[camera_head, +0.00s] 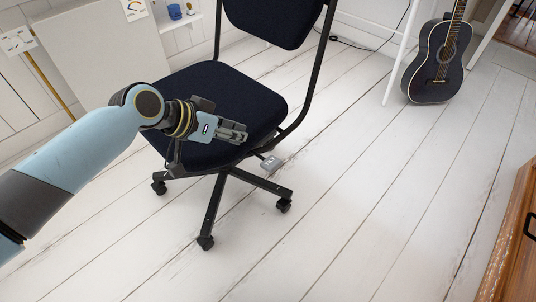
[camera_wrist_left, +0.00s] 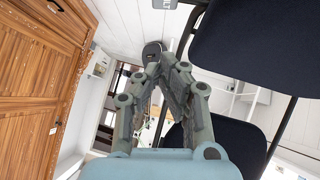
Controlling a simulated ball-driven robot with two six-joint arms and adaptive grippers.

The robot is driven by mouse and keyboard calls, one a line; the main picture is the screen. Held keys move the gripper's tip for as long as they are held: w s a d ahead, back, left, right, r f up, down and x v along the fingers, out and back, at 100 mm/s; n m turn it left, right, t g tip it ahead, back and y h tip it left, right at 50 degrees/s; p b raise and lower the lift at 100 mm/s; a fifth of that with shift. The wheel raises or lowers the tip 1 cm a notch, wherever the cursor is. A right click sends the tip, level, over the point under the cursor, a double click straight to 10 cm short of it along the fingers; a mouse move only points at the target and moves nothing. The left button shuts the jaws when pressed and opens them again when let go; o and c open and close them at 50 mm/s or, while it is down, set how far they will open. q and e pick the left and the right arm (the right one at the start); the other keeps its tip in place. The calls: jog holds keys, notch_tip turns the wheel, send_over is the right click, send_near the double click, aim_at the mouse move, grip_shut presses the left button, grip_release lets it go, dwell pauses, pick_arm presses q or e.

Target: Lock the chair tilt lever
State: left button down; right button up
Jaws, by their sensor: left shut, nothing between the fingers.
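The office chair has a dark navy seat (camera_head: 222,92) and a dark backrest (camera_head: 272,18) on a black frame. Its grey tilt lever (camera_head: 271,163), with lettering on its paddle, sticks out below the seat's right side. A grey lettered piece that looks like the lever (camera_wrist_left: 165,4) shows at the top edge of the left wrist view. My left gripper (camera_head: 243,133) is over the seat's front right part in the head view, above and left of the lever, apart from it. In the left wrist view its fingers (camera_wrist_left: 163,65) are together and empty. My right gripper is not in view.
The black chair base (camera_head: 218,188) spreads its wheeled legs on the white plank floor. A dark guitar (camera_head: 435,62) stands at the back right beside a white desk leg (camera_head: 400,55). A wooden cabinet (camera_head: 515,245) is at the right edge. The floor between is clear.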

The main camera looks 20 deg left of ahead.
pick_arm(q)
jog(key=b, duration=0.5)
send_over(268, 163)
jog(key=f, duration=0.7)
jog(key=shift+w+a+f, duration=0.3)
jog(key=shift+a, duration=0.05)
jog(key=f, duration=0.2)
jog(key=f+b, duration=0.1)
jog(key=shift+s+d, duration=0.25)
jog(key=shift+d, duration=0.05)
jog(key=shift+f, duration=0.1)
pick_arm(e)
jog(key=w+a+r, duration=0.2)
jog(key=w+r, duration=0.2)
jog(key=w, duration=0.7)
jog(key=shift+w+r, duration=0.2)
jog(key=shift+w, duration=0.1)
